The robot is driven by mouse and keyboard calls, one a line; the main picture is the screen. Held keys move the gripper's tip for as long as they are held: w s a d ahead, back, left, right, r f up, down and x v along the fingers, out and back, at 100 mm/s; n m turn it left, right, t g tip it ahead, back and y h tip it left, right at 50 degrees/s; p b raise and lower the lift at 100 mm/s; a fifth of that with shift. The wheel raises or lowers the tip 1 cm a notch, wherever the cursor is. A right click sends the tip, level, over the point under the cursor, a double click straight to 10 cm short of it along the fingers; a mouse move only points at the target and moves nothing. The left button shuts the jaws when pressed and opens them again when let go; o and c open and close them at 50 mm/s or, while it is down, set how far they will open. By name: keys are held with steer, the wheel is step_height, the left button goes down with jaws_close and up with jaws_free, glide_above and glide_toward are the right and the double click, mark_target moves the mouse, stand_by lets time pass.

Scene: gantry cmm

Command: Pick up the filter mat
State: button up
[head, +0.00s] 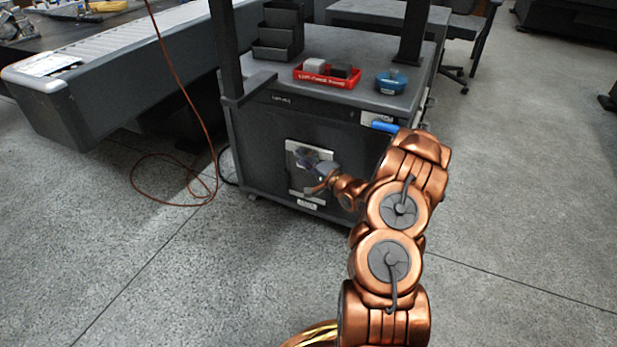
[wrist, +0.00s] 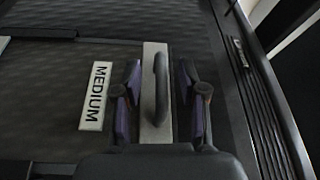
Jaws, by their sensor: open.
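No piece that I can name for certain as the filter mat shows. In the wrist view, a dark curved handle (wrist: 160,88) stands on a light metal strip (wrist: 154,134). My gripper (wrist: 157,90) is open, with one finger on each side of the handle; whether they touch it, I cannot tell. A label reading "MEDIUM" (wrist: 95,96) is beside the strip. A dark textured surface (wrist: 110,22) lies beyond. In the head view, my gripper (head: 314,179) is in front of a light panel (head: 299,152) on the dark cabinet, and partly hides it.
The cabinet (head: 262,158) carries a red tray (head: 326,82) with two blocks, a blue round item (head: 390,82) and a dark stepped holder (head: 280,33). A reddish cable (head: 183,95) hangs and coils at left. The floor (head: 520,200) is clear at right.

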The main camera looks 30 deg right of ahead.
steer(key=shift+w, duration=0.6)
steer(key=shift+r, duration=0.1)
jaws_close()
